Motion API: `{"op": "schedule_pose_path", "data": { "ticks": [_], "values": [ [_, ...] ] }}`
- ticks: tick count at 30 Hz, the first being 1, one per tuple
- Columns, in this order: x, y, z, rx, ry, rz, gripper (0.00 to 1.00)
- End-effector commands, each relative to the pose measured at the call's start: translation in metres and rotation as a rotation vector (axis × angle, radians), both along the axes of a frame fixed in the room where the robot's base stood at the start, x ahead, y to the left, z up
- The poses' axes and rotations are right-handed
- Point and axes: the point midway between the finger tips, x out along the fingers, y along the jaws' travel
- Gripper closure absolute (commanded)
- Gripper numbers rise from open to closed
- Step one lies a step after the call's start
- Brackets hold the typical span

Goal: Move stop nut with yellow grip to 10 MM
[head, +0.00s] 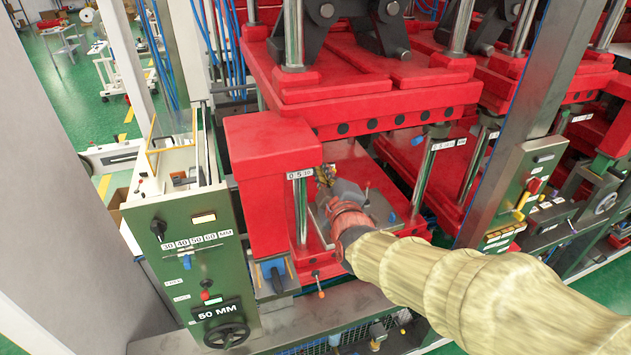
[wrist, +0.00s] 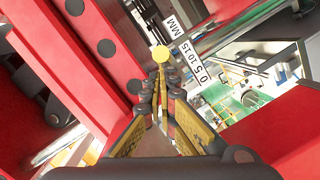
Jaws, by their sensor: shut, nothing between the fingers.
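The stop nut's yellow grip (wrist: 160,53) shows in the wrist view as a round yellow disc just beyond my fingertips. It lies beside the upper part of the white scale plate (wrist: 190,58), marked 0 5 10 15 MM; I cannot tell its exact reading. The same scale (head: 299,174) shows on the red press in the head view, partly hidden by my gripper (head: 325,174). There I cannot make out the nut. My gripper also shows in the wrist view (wrist: 160,80), its fingers shut together and empty, pointing at the yellow grip. Whether they touch it is unclear.
The red upper press plate (head: 370,100) hangs close above my gripper, and a red block (head: 265,170) stands to its left. A green control panel (head: 195,260) with a 50 MM display stands at left. A metal column (head: 510,110) rises at right.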

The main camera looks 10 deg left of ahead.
Motion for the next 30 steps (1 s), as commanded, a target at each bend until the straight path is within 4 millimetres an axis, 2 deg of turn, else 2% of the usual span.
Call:
{"op": "schedule_pose_path", "data": {
  "ticks": [2,12,30],
  "values": [
    [0.006,-0.008,-0.005,0.000,-0.001,-0.003,1.00],
    [0.022,-0.022,-0.002,0.001,-0.002,-0.002,1.00],
    [0.025,-0.024,0.000,0.000,0.000,0.000,1.00]
  ]
}}
